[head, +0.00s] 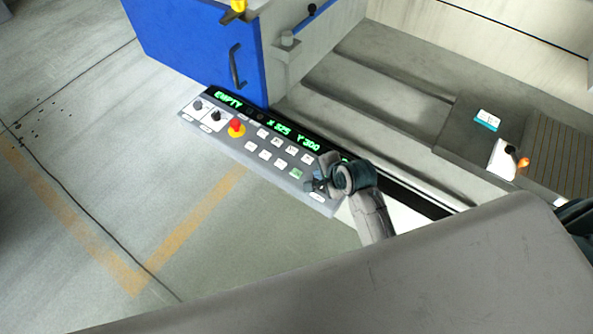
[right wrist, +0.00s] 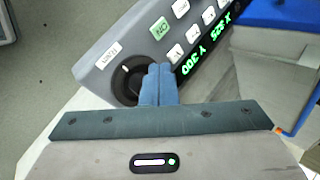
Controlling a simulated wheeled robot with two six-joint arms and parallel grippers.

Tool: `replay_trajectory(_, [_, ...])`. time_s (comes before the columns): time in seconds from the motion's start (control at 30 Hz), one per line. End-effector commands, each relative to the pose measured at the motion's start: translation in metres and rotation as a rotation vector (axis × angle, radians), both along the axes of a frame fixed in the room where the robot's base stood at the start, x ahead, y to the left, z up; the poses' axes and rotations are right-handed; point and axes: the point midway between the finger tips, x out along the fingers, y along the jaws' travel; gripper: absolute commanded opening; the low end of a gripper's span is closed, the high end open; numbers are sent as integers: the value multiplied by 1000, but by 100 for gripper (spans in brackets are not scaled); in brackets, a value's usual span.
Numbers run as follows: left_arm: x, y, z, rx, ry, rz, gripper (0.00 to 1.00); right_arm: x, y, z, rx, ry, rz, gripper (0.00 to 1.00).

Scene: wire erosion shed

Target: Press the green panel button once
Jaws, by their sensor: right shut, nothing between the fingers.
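The green panel button (head: 296,174) is a small square key near the right end of the grey control panel (head: 238,148). It also shows, with lettering on it, in the right wrist view (right wrist: 159,27). My right gripper (head: 320,185) is over the panel's right end, just right of the green button. In the right wrist view its blue fingers (right wrist: 160,68) are together and empty. They overlap the edge of a dark round knob (right wrist: 130,78), with the green button beyond their tips. I cannot tell whether the fingers touch the knob. My left gripper is not in view.
Several white keys (head: 265,154), a red emergency button (head: 236,125) and two dark knobs share the panel. A green-lit display runs along it. A blue cabinet door (head: 195,50) stands behind; open floor (head: 90,150) lies to the left.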

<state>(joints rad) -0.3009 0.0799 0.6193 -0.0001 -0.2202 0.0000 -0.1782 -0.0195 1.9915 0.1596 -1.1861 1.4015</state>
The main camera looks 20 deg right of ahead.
Motion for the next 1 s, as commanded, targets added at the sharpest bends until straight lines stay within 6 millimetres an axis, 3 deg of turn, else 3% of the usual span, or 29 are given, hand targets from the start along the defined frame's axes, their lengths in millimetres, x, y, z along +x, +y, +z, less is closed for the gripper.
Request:
replay_trajectory(0.03, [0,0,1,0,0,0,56,15,6,2,72,-7,-68,0])
replay_trajectory(0.2, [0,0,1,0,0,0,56,53,22,7,288,-11,-272,0])
replay_trajectory(0.4, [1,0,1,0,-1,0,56,76,32,11,434,-7,-401,0])
replay_trajectory(1.0, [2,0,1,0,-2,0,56,80,34,3,463,-3,-427,0])
